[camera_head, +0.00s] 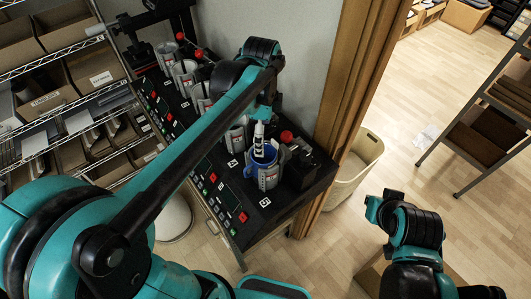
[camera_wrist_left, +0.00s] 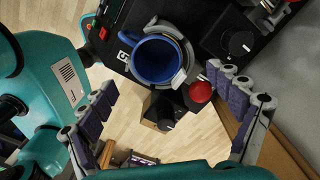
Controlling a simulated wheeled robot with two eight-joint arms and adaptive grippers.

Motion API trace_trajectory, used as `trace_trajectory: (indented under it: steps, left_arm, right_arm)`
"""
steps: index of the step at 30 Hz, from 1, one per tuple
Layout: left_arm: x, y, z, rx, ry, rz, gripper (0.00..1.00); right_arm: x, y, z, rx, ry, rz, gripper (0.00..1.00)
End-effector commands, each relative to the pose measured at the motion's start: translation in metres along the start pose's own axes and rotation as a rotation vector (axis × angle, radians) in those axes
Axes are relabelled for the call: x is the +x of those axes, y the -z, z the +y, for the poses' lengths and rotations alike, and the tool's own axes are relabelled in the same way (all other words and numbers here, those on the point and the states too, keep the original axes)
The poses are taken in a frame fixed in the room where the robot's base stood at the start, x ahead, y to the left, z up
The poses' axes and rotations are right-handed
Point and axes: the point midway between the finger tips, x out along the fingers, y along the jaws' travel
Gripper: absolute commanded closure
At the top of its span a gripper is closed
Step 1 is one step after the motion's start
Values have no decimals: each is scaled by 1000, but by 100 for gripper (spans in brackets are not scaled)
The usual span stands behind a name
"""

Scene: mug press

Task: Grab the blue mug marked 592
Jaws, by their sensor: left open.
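The blue mug (camera_head: 252,161) sits in a grey holder (camera_head: 268,182) at the near end of the black press bench. In the left wrist view I look down into the empty mug (camera_wrist_left: 157,62), whose handle points up and to the left; the grey holder curves around its right side. No number can be read on the mug. My left gripper (camera_head: 260,137) is just above the mug. My right gripper is not in view; only part of my right arm shows at lower right.
A red knob (camera_wrist_left: 201,92) stands close beside the mug. A black press unit (camera_head: 308,160) is to its right, near the wooden door frame (camera_head: 350,90). More grey holders line the bench (camera_head: 262,218) behind. A cream bin (camera_head: 352,170) stands on the floor.

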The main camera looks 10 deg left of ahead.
Motion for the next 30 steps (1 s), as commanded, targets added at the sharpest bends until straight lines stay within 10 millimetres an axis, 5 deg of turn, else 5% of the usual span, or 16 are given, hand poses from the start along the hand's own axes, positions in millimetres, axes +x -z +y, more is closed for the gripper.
trace_trajectory:
  steps: [14,23,30]
  left_arm:
    - [62,1,0,-1,1,0,9]
    - [68,0,0,-1,0,0,9]
    - [68,0,0,-1,1,0,70]
  right_arm:
    - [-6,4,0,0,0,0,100]
    - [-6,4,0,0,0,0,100]
    - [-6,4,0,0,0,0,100]
